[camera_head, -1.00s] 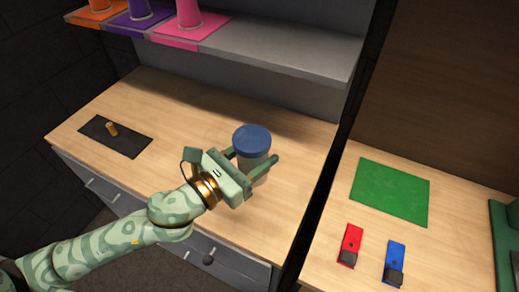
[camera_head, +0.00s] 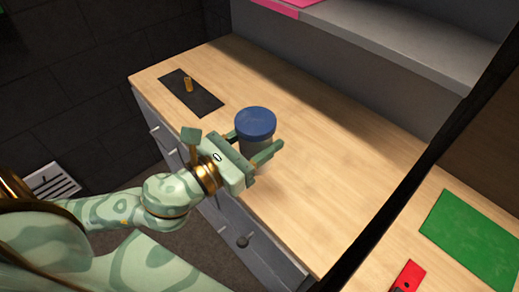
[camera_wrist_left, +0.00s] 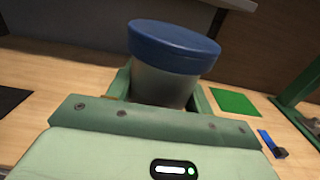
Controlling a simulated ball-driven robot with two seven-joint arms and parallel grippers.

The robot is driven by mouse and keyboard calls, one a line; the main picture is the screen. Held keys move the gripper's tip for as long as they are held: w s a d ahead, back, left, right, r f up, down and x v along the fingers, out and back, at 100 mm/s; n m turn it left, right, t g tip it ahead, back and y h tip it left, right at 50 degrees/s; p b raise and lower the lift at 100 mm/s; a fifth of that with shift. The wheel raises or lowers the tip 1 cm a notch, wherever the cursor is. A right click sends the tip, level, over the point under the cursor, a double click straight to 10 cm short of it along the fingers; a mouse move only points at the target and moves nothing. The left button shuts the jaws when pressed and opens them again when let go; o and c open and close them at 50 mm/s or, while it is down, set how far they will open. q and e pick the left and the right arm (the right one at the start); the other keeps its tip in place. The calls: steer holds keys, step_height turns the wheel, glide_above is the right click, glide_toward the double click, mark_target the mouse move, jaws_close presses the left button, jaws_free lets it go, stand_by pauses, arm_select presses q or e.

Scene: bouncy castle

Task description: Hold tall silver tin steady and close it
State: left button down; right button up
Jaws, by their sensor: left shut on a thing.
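The tall silver tin (camera_head: 256,146) stands upright on the wooden worktop, with a blue lid (camera_head: 256,122) on its top. In the left wrist view the silver body (camera_wrist_left: 160,86) and the blue lid (camera_wrist_left: 174,45) show just beyond my gripper. The lid appears to sit level; I cannot tell how tightly it is closed. My left gripper (camera_head: 255,151) is shut on the tin's body, one finger on each side below the lid. The tin's lower part is hidden behind the gripper. My right gripper is not in view.
A grey shelf (camera_head: 400,45) runs along the back. A dark post (camera_head: 410,190) divides off the right worktop, with a green mat (camera_head: 473,238) and a red object (camera_head: 408,277).

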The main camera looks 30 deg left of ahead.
arm_select(q)
steer(key=shift+a, duration=0.1)
steer(key=w+a+f+b, duration=0.5)
steer(key=w+f, duration=0.4)
steer(key=w, duration=0.3)
steer(key=shift+a+b, duration=0.35)
steer(key=shift+b, duration=0.35)
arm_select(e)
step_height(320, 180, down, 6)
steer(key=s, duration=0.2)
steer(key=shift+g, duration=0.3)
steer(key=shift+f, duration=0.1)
arm_select(q)
steer(key=f+b, duration=0.1)
steer(key=f, duration=0.1)
steer(key=w+f+b, duration=0.1)
steer(key=f+b, duration=0.1)
steer(key=shift+a+f, duration=0.15)
steer(key=shift+f, duration=0.15)
steer(key=shift+s+r, duration=0.15)
steer(key=shift+r, duration=0.1)
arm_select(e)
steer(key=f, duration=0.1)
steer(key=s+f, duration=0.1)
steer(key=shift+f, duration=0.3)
